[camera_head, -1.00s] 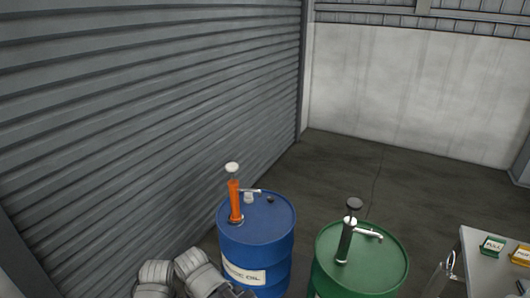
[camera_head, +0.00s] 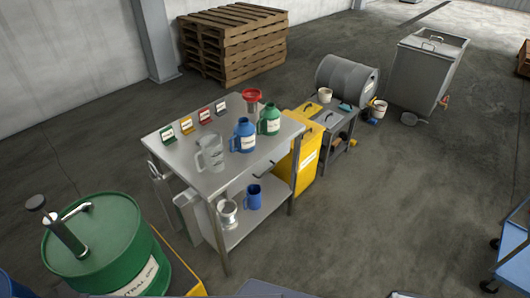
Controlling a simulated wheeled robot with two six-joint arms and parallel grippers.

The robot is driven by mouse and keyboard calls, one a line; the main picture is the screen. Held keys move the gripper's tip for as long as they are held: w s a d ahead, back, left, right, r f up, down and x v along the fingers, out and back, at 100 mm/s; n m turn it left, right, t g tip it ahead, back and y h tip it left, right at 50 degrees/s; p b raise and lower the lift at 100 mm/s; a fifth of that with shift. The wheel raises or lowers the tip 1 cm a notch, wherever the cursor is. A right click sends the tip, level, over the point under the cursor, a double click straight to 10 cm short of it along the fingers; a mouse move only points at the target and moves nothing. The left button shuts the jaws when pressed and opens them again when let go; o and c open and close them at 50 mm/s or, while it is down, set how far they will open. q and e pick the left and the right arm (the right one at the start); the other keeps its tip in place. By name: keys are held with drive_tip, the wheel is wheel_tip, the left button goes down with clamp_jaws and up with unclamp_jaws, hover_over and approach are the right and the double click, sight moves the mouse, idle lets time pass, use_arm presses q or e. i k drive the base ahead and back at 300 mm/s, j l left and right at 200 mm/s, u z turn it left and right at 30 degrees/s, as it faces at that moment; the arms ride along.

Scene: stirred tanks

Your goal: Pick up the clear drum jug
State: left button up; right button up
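A clear jug (camera_head: 211,154) with a handle stands upright near the front left edge of the metal table (camera_head: 180,178). A blue jug (camera_head: 243,135) and a green jug (camera_head: 269,120) stand to its right on the same top. I cannot read any label on the clear jug. Neither of my grippers shows in the current head view.
A green drum (camera_head: 110,240) with a hand pump stands left of the table. The lower shelf holds a blue jug (camera_head: 254,197) and a metal can (camera_head: 227,213). Wooden pallets (camera_head: 235,45) stand behind. Floor at right is mostly clear.

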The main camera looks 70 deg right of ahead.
sight(209, 157)
drive_tip(key=z, duration=2.05)
drive_tip(key=j+z, duration=0.25)
drive_tip(key=z, duration=0.25)
drive_tip(key=i+j, duration=0.05)
